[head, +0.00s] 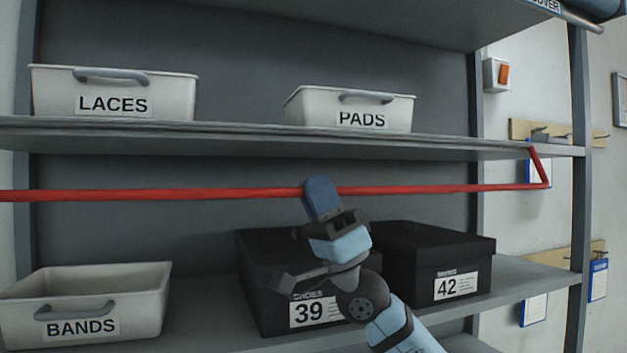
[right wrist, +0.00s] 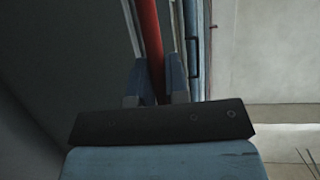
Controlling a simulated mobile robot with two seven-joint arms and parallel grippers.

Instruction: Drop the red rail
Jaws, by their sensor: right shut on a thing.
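The red rail (head: 430,188) runs across the front of the shelf in the head view, below the upper board. At its right end it bends up to the upper board's edge. My right gripper (head: 319,192) is shut on the rail near the middle of the picture. In the right wrist view the red rail (right wrist: 150,45) passes between the two fingers (right wrist: 152,85). A finger covers a short stretch of the rail in the head view. My left gripper is not in view.
Black shoe boxes marked 39 (head: 262,285) and 42 (head: 420,270) stand on the lower shelf behind my arm, beside a BANDS bin (head: 140,300). LACES (head: 160,95) and PADS (head: 400,110) bins stand on the upper board (head: 240,140). A post (head: 580,200) stands at the right.

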